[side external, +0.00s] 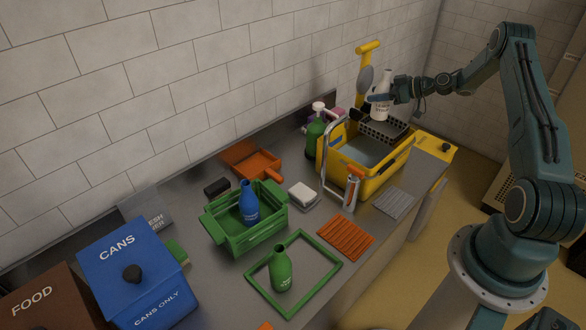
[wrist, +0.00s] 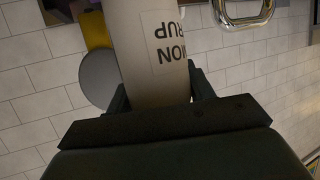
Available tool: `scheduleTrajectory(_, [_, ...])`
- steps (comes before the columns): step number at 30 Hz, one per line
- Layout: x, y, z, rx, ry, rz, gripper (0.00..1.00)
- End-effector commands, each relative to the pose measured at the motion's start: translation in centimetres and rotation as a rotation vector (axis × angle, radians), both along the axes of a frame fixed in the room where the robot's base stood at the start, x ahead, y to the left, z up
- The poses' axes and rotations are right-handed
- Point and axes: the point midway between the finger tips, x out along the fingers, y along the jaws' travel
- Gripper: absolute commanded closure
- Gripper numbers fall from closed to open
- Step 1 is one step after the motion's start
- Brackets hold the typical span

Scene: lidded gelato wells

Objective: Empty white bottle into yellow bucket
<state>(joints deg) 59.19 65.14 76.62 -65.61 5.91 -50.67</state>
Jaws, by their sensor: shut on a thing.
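The white bottle (side external: 381,107) is held near upright above the far end of the yellow bucket (side external: 372,178). My gripper (side external: 397,97) is shut on the bottle from the right side. In the wrist view the bottle (wrist: 150,50) fills the upper middle between the fingers of my gripper (wrist: 160,97), and its printed label appears upside down. The yellow bucket stands on the counter with a dark perforated insert (side external: 386,128) at its far end. The bottle's base is close above this insert; whether they touch I cannot tell. The bottle's contents are hidden.
A yellow-handled tool (side external: 366,65) stands behind the bottle near the tiled wall.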

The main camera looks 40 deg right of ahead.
Motion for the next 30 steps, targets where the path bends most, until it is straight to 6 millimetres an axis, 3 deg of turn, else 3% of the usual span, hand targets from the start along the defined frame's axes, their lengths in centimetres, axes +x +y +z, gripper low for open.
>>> scheduleTrajectory(8, [0.2,-0.6,0.4,-0.004,-0.003,0.000,0.70])
scheduleTrajectory(30, [1.6,-5.5,3.7,-0.005,-0.003,0.000,0.70])
